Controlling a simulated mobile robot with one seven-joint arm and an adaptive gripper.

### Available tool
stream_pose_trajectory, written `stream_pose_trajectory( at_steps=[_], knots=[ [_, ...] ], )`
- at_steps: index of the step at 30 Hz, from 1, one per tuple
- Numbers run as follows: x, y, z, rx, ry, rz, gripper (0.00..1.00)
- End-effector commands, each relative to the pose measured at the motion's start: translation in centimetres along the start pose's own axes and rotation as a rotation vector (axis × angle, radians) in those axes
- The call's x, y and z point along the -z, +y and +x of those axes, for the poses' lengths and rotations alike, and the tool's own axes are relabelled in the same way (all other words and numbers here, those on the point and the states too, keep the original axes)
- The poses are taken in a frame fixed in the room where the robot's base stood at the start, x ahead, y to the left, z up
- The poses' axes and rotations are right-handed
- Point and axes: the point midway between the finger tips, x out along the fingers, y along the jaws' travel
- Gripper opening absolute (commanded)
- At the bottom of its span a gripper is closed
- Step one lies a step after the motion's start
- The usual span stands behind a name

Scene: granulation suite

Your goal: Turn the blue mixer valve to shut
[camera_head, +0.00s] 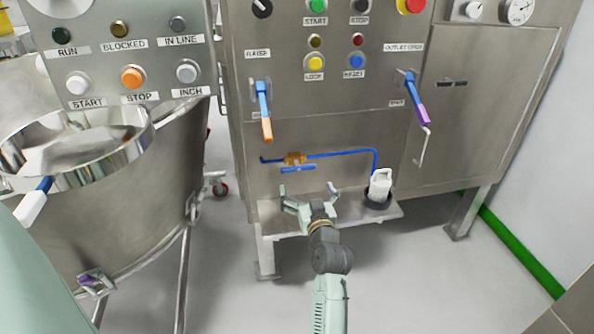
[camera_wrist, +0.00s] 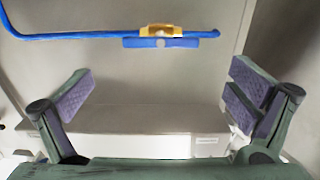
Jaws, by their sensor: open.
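A small brass valve (camera_head: 295,158) sits on a thin blue pipe (camera_head: 340,153) across the lower front of the steel cabinet. Its flat blue handle (camera_head: 298,169) lies roughly parallel to the pipe. In the wrist view the brass body (camera_wrist: 160,30) and blue handle (camera_wrist: 183,42) show at the top centre, beyond the fingers. My gripper (camera_head: 308,190) is open and empty, just in front of and below the valve, with fingers spread either side of it. In the wrist view my gripper (camera_wrist: 162,95) has nothing between its pads and is apart from the handle.
A steel ledge (camera_head: 270,225) lies under the valve, with a white bottle (camera_head: 380,184) in a dark holder at right. Above hang a blue lever with an orange tip (camera_head: 266,130) and one with a purple tip (camera_head: 423,114). A steel vessel (camera_head: 120,210) stands left.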

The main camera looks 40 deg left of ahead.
Motion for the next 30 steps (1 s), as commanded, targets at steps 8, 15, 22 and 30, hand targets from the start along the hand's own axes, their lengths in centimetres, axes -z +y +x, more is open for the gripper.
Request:
stream_pose_trajectory(
  at_steps=[8,15,22,30],
  knots=[
    [0.2,-0.1,3.9,0.003,0.0,0.002,1.0],
    [0.2,-0.1,8.3,0.002,0.001,0.002,1.0],
    [0.1,-0.1,10.4,0.002,0.001,0.001,1.0],
    [0.0,-0.1,10.7,0.002,0.0,0.0,1.0]
  ],
)
